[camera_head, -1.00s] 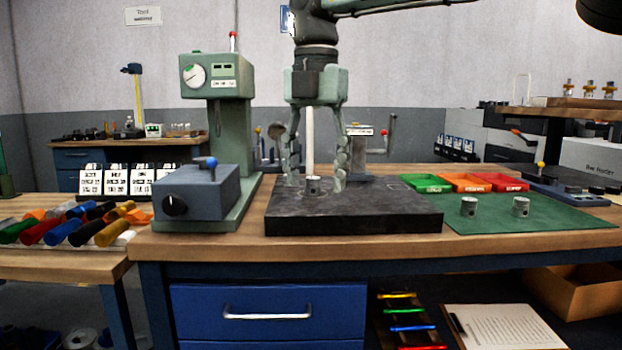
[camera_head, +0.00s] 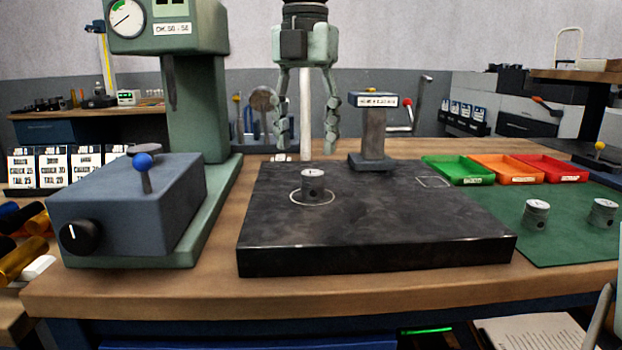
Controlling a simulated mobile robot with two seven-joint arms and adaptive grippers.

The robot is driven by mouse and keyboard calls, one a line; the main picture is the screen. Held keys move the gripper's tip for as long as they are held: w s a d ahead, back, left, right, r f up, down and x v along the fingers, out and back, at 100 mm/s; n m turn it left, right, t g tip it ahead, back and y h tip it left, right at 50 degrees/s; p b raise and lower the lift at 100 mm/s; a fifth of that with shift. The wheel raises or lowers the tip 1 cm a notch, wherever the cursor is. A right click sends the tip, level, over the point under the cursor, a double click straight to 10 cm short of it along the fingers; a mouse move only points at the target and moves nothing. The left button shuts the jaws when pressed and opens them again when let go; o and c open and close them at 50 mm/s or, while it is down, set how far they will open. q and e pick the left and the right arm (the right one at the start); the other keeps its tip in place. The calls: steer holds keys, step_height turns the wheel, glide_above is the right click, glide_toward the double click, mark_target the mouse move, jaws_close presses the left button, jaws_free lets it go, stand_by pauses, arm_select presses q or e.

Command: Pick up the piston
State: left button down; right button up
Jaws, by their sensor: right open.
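A small grey metal piston (camera_head: 313,185) stands upright in a white marked circle on the black surface plate (camera_head: 400,225). Two similar pistons, one nearer (camera_head: 536,214) and one farther right (camera_head: 602,212), stand on the green mat (camera_head: 570,240). My right gripper (camera_head: 305,152) hangs from above, fingers pointing down, open and empty. In the picture it is above and behind the piston on the plate, apart from it. My left gripper is not in view.
A green gauge stand (camera_head: 195,110) with a blue-grey box (camera_head: 130,210) stands left of the plate. A small post with a crank (camera_head: 373,135) stands behind the plate. Green (camera_head: 457,170), orange (camera_head: 508,168) and red (camera_head: 552,168) trays lie at right.

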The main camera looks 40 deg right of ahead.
mark_target(312, 172)
steer(key=f, duration=0.4)
steer(key=d+f, duration=0.1)
steer(key=f, duration=0.2)
steer(key=shift+s, duration=0.3)
steer(key=shift+r, duration=0.1)
jaws_close()
